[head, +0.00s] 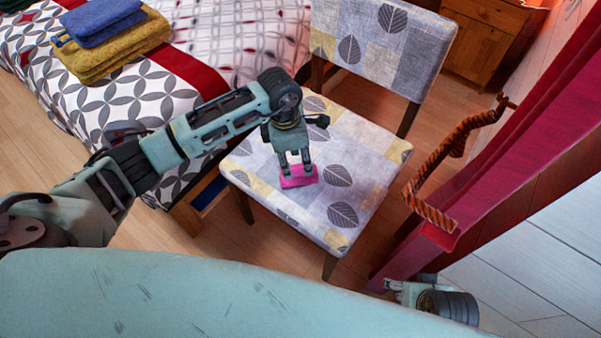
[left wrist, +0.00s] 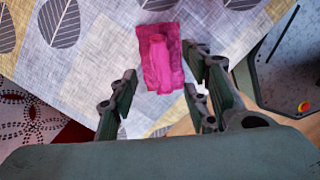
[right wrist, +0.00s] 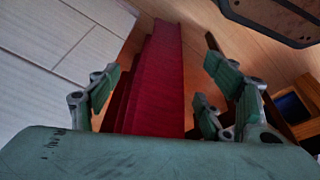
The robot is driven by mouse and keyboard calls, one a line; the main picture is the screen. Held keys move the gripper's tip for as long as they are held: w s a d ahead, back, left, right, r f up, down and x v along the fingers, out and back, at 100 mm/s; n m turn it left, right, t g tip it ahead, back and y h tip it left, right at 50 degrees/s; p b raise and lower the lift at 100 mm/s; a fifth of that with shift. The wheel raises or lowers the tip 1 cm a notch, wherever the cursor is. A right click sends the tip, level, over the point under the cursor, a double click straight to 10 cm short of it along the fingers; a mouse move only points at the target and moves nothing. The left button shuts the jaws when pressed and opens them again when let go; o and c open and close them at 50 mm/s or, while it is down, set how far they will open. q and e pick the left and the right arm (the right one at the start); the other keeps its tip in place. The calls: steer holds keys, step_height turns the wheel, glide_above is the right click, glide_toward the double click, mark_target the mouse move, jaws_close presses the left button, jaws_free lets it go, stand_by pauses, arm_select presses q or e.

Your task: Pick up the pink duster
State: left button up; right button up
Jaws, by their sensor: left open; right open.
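The pink duster (head: 299,178) lies on the seat of the leaf-patterned chair (head: 372,169). In the left wrist view the duster (left wrist: 160,60) is a small pink block with a raised ridge along its middle. My left gripper (head: 296,171) is above the seat, pointing down at the duster. Its fingers are open, and the duster shows between and just beyond the fingertips in the left wrist view. I cannot tell whether they touch it. My right gripper (head: 398,287) is low at the bottom right, away from the chair, open and empty in the right wrist view (right wrist: 160,95).
The chair's backrest (head: 380,45) rises behind the seat. A bed (head: 130,105) with folded blue and yellow towels (head: 110,45) stands at left. A red curtain (head: 500,165) with a twisted orange rope (head: 430,205) hangs at right. A wooden cabinet (head: 484,45) stands at the back.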

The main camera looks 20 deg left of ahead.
mark_target(299, 165)
arm_select(q)
steer(key=f, duration=0.3)
steer(key=shift+d, duration=0.35)
steer(key=shift+w+f+b, duration=0.1)
steer(key=shift+f+b, duration=0.2)
steer(key=shift+f, duration=0.2)
arm_select(e)
step_height(299, 165, up, 3)
steer(key=shift+d+f, duration=0.1)
steer(key=shift+f, duration=0.05)
arm_select(q)
steer(key=shift+c, duration=0.6)
jaws_close()
